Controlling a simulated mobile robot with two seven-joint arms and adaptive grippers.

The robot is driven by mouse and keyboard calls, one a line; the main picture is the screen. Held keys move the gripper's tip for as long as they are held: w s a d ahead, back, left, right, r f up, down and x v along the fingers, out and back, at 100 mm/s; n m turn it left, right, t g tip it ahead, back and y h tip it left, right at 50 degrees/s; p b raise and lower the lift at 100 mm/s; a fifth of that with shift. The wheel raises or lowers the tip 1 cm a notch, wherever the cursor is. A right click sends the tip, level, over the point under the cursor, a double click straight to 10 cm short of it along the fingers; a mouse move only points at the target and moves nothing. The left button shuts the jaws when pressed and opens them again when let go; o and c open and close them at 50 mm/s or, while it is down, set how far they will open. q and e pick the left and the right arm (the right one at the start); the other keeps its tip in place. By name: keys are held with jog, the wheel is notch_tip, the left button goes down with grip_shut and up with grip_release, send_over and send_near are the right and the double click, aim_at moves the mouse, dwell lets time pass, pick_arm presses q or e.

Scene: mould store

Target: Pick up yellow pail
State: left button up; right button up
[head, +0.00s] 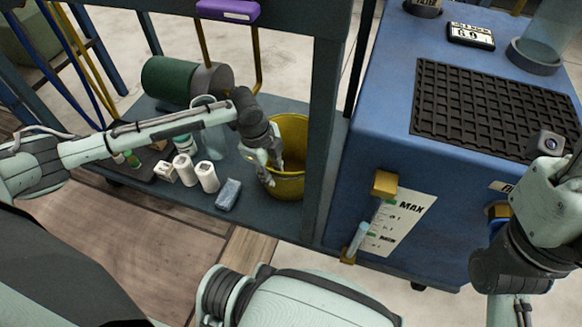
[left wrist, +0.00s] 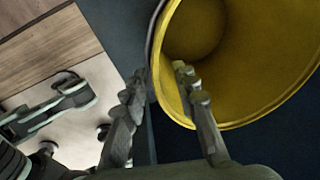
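The yellow pail (head: 294,135) stands on the dark lower shelf of the blue-grey cart, beside the post. My left gripper (head: 268,174) is at the pail's near left rim and points down. In the left wrist view, the yellow pail (left wrist: 240,65) fills the upper right with its open mouth. There my left gripper (left wrist: 160,78) is open, with one finger inside the mouth and the other outside the wall. A gap shows between the fingers, with the rim between them. My right arm shows at the right edge of the head view, but its gripper is out of frame.
White cylinders (head: 207,176), a grey-blue block (head: 229,194) and a clear jar (head: 211,130) stand left of the pail. A green roll (head: 170,79) lies behind. The post (head: 326,120) and blue cabinet (head: 365,165) bound the right. A purple-handled item (head: 228,11) is above.

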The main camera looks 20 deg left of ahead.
aim_at(276, 185)
pick_arm(q)
jog(key=f+b, duration=0.1)
jog(key=f, duration=0.1)
jog(key=f+b, duration=0.1)
jog(key=f, duration=0.1)
jog(key=w+f+b, duration=0.1)
jog(key=f, duration=0.2)
jog(key=shift+a+f, duration=0.1)
jog(key=shift+c, duration=0.5)
grip_shut()
